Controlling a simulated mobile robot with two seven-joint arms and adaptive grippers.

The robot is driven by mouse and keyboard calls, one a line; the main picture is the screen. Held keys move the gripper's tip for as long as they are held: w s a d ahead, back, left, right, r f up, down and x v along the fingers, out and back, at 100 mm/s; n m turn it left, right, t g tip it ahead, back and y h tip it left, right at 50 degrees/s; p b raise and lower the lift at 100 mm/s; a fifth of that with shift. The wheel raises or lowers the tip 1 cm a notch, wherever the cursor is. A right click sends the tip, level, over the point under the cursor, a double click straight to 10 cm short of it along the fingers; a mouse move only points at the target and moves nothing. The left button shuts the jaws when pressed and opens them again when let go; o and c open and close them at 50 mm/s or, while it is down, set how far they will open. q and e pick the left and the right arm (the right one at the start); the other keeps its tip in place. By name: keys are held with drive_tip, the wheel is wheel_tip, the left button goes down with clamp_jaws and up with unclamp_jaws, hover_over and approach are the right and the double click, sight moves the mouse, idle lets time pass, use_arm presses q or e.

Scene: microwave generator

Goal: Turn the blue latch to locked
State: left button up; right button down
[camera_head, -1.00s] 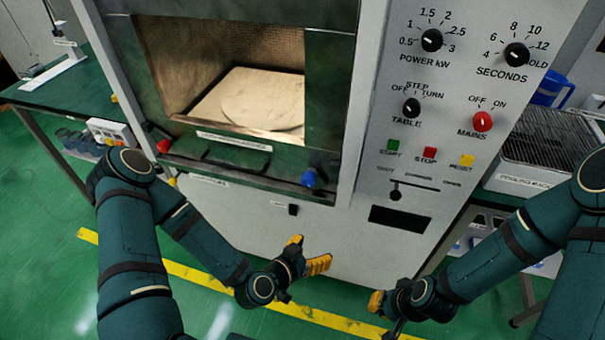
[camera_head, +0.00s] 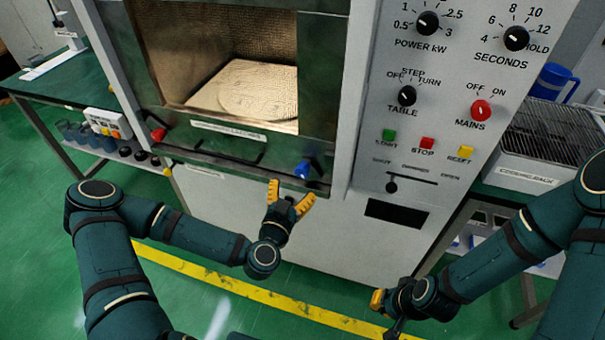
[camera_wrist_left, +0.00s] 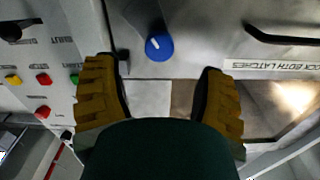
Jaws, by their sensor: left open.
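The blue latch (camera_head: 303,169) is a small knob at the lower right corner of the microwave's door frame. In the left wrist view the blue latch (camera_wrist_left: 159,46) shows as a round knob with a white mark, beyond the fingertips and between them. My left gripper (camera_head: 290,193) is open, its yellow fingers pointing up just below the latch, not touching it. In the left wrist view the left gripper (camera_wrist_left: 160,92) has its two fingers wide apart with nothing between them. My right gripper (camera_head: 383,308) is low at the right, in front of the cabinet; its fingers are not clear.
A red latch (camera_head: 158,134) is at the left end of the same frame edge. The control panel with several knobs and buttons, including the red mains knob (camera_head: 481,110), is to the right. A rack (camera_head: 545,140) stands on the right bench. The floor in front is clear.

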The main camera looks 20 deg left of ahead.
sight(301, 174)
use_arm(q)
drive_tip(key=w+b, duration=0.1)
drive_tip(key=w, duration=0.6)
drive_tip(key=shift+w+d, duration=0.15)
drive_tip(key=shift+w, duration=0.25)
drive_tip(key=c, duration=1.2)
